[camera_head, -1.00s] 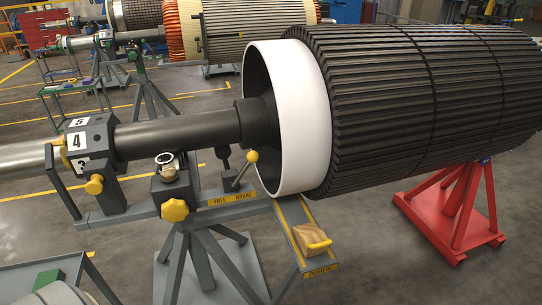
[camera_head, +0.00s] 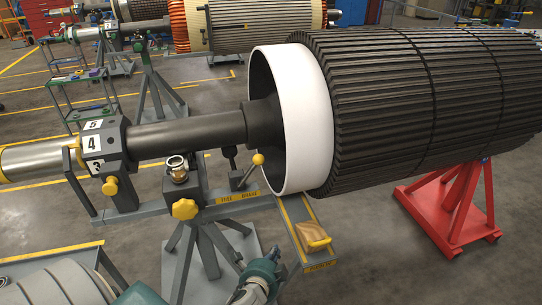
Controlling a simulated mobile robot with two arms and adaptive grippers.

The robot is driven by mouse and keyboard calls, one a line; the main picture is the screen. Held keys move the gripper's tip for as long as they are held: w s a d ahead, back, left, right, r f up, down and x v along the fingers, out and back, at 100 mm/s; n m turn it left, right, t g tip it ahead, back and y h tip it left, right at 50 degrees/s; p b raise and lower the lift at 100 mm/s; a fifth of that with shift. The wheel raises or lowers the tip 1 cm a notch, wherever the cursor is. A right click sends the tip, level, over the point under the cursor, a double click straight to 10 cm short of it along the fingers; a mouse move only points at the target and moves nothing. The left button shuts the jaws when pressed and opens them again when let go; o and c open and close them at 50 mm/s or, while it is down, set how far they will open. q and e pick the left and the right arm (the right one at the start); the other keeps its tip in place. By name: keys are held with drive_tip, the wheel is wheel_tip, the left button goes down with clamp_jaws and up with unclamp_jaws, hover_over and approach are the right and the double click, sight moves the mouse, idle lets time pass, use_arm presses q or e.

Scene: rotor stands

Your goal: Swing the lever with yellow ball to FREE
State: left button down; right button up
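The lever with the yellow ball (camera_head: 258,159) stands on the grey stand beam in front of the white rotor ring. Its dark rod leans up to the right, toward the BRAKE side of the yellow FREE / BRAKE label (camera_head: 239,197). FREE is the left word. My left gripper (camera_head: 262,272) shows at the bottom middle, low and in front of the stand, well below and apart from the lever. Its fingers are too small and angled to tell whether they are open or shut. My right gripper is not in view.
The large dark rotor with its white ring (camera_head: 305,120) fills the right, beside the lever.

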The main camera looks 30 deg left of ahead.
sight(249, 172)
use_arm(q)
drive_tip(key=w+a+r+m+t+y, duration=0.1)
drive_tip(key=a+r, duration=0.1)
drive_tip(key=r, duration=1)
drive_tip(key=w+a+r+m+t+y+p, duration=0.1)
drive_tip(key=a+r+t+y, duration=0.1)
drive_tip(key=r, duration=1.1)
drive_tip(key=shift+a+t, duration=0.2)
drive_tip(key=shift+t, duration=0.1)
drive_tip(key=shift+f, duration=0.1)
drive_tip(key=p+x, duration=0.2)
drive_tip(key=x, duration=0.8)
drive_tip(key=shift+p, duration=0.35)
drive_tip(key=shift+s+a, duration=0.1)
drive_tip(key=shift+s+a+r+n+t+b, duration=0.2)
drive_tip(key=shift+r+n+t+b, duration=0.15)
drive_tip(key=shift+b, duration=0.2)
